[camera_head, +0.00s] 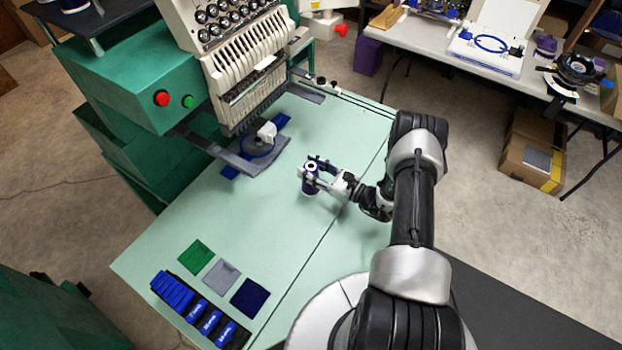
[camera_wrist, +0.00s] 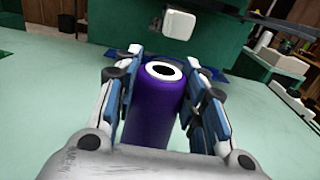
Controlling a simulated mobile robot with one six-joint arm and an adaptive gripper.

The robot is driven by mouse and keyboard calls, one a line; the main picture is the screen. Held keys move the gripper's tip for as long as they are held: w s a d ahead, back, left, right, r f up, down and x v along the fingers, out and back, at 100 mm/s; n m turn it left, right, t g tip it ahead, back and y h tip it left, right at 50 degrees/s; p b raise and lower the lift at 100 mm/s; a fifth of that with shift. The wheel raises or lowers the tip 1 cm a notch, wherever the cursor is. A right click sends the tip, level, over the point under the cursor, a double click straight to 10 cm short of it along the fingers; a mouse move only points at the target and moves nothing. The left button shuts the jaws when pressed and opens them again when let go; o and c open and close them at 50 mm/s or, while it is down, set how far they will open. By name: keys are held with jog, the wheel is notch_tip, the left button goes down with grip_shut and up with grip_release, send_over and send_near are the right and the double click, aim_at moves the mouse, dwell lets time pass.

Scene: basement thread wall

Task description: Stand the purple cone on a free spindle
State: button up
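The purple cone (camera_head: 310,184) stands upright at the right side of the pale green table, with a white top and a dark hole. It also shows in the wrist view (camera_wrist: 155,108). My gripper (camera_head: 317,171) reaches it from the right, with one finger on each side. In the wrist view my gripper's pads (camera_wrist: 163,95) lie close along both sides of the cone and look closed on it. The cone's lower end is hidden behind my gripper body in the wrist view. I cannot make out a spindle in either view.
The embroidery machine (camera_head: 240,65) stands at the table's far left, with a hoop (camera_head: 257,146) beneath it. Cloth swatches (camera_head: 221,276) and a dark tray of blue items (camera_head: 155,280) lie near the front. The table (camera_head: 240,215) between is clear. A white workbench (camera_head: 425,40) stands behind.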

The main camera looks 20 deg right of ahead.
grip_shut()
dwell(0.4)
